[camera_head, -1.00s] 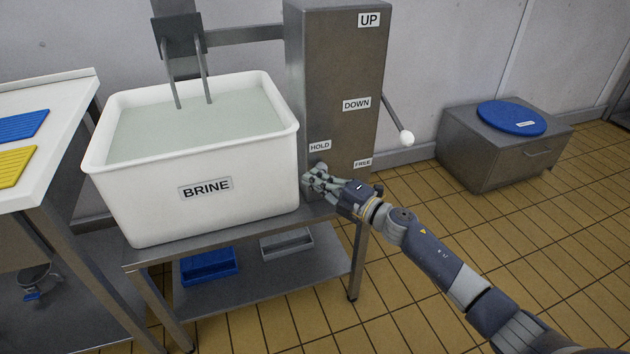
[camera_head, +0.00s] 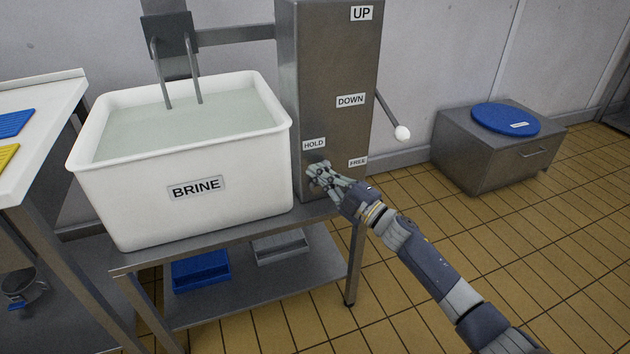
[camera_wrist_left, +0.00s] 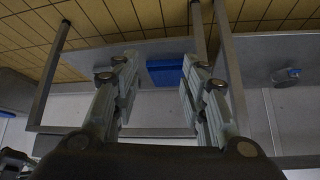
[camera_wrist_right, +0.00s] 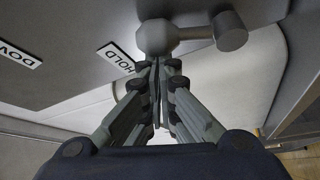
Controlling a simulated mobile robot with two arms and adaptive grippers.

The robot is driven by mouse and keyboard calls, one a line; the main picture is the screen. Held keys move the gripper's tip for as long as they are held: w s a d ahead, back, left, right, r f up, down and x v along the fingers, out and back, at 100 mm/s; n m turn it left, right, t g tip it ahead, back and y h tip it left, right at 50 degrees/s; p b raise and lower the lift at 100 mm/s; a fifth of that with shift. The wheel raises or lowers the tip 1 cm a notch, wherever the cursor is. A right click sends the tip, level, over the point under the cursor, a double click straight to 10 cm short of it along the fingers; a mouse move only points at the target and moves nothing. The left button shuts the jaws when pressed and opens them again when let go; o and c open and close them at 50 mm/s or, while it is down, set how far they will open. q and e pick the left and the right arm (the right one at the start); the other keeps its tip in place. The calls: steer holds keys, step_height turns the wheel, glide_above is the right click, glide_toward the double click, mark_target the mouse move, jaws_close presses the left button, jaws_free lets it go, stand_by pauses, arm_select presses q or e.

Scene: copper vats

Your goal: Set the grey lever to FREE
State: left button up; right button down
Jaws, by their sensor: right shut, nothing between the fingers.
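The grey lever (camera_wrist_right: 190,33) is on the front of the steel column (camera_head: 330,60). In the right wrist view it has a faceted end near the HOLD label (camera_wrist_right: 116,57) and a cylinder to the right. In the head view my right gripper (camera_head: 317,172) mostly hides the lever, just below the HOLD label (camera_head: 314,144); the FREE label (camera_head: 357,163) is to the right. My right gripper (camera_wrist_right: 158,66) is shut and empty, its tips close to the faceted end; contact is unclear. My left gripper (camera_wrist_left: 157,68) is open and empty, outside the head view.
A white BRINE tub (camera_head: 190,205) full of liquid stands left of the column on a steel stand (camera_head: 215,245). A second lever with a white ball (camera_head: 402,133) sticks out at the column's right side. A low cabinet (camera_head: 480,165) with a blue lid (camera_head: 506,118) stands at right.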

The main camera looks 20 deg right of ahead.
arm_select(q)
steer(key=w+d+r+t+h+b, duration=0.1)
steer(key=w+d+r+t, duration=0.1)
steer(key=w+r+t, duration=0.3)
steer(key=w+d+r+t+h+b, duration=0.2)
steer(key=w+r+t, duration=0.3)
steer(key=r, duration=0.6)
steer(key=shift+w+d+r+m+t+b, duration=0.15)
steer(key=shift+d+r+m+t+b, duration=0.2)
steer(key=shift+d+t, duration=0.15)
arm_select(e)
steer(key=shift+d+f+m+t+h, duration=0.4)
steer(key=shift+d+m+t+h, duration=0.5)
steer(key=shift+m, duration=1.3)
steer(key=shift+d+f+m+t+h, duration=0.4)
steer(key=shift+d+m+t+h, duration=0.45)
steer(key=shift+m, duration=1.35)
steer(key=shift+d+f+m+t+h, duration=0.4)
steer(key=shift+d+m+t+h, duration=0.5)
steer(key=shift+m, duration=1.3)
steer(key=shift+a, duration=0.15)
steer(key=shift+w+r, duration=0.1)
